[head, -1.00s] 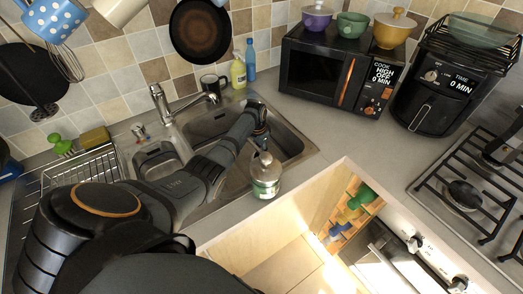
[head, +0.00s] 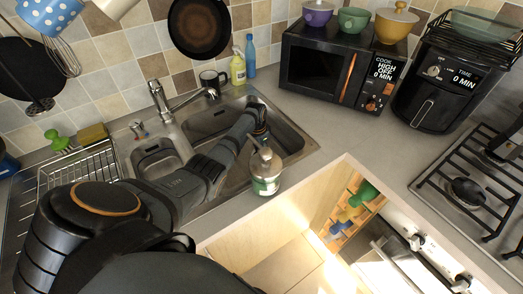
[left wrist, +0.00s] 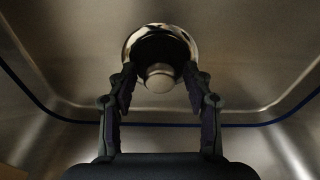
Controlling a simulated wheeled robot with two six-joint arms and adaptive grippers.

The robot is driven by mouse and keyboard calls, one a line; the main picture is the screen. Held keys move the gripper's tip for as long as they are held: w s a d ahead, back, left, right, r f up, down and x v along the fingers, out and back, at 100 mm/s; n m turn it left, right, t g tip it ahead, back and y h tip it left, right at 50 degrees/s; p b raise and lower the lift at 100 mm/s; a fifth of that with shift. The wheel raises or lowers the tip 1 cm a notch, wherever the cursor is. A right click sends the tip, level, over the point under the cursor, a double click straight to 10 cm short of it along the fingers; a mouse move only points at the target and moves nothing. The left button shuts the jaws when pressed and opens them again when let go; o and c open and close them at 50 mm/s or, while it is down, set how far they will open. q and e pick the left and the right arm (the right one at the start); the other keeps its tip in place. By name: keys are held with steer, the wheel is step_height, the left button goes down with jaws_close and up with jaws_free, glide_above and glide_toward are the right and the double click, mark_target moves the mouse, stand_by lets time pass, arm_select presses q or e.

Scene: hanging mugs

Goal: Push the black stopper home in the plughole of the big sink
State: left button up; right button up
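In the left wrist view the plughole (left wrist: 160,31) of the big sink shows as a shiny metal ring around a dark opening. A rounded, greyish, glossy knob (left wrist: 160,78), apparently the top of the stopper, shows at the near side of the opening. How deep the stopper sits is unclear. My left gripper (left wrist: 160,76) has its fingers apart, one on each side of the knob, with visible gaps. In the head view my left arm reaches into the big sink (head: 296,140); its wrist and the soap bottle hide the plughole and fingertips. My right gripper is not in view.
A soap bottle (head: 266,172) stands at the sink's front edge, close to my left wrist. The tap (head: 167,105) rises behind the sink. A mug (head: 212,78), a yellow bottle (head: 238,68) and a blue bottle (head: 250,55) stand at the back. The right basin has bare floor.

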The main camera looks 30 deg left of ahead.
arm_select(q)
step_height(320, 180, up, 12)
steer(key=s, duration=0.1)
steer(key=shift+s+a, duration=0.15)
steer(key=shift+a, duration=0.1)
steer(key=shift+s+f, duration=0.1)
stand_by(0.9)
